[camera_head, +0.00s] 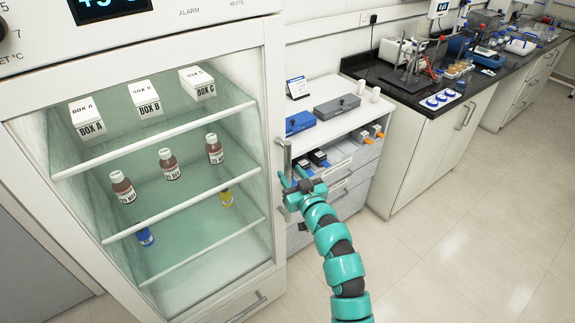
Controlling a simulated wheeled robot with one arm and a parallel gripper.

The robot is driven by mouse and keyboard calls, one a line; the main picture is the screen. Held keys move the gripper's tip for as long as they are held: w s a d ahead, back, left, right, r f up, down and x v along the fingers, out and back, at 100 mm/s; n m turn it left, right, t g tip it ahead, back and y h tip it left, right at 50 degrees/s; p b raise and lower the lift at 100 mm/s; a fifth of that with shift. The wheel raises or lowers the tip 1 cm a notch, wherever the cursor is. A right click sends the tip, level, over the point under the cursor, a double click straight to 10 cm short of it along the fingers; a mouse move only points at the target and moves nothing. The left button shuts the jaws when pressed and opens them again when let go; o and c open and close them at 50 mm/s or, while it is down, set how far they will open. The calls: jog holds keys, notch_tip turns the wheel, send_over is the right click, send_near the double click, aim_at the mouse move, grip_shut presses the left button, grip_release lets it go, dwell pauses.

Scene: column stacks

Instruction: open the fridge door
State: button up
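The fridge (22,100) stands at the left, with a white frame and a glass door (150,185). The door looks shut, its frame flush with the cabinet. A grey vertical handle (285,155) is on the door's right edge. My gripper (291,181) is at the lower part of this handle, at the end of my teal arm. Its fingertips overlap the handle in the picture. I cannot tell whether they touch it or how far apart they are.
Behind the glass are white boxes (143,98), brown bottles (169,163) and coloured-capped vials (145,236) on shelves. A drawer cabinet (345,120) stands close right of the handle. A black-topped bench (432,98) is farther right. The floor (450,250) in front is clear.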

aim_at(289, 172)
jog(key=shift+p+x, duration=0.4)
jog(key=shift+x, duration=1.25)
grip_shut()
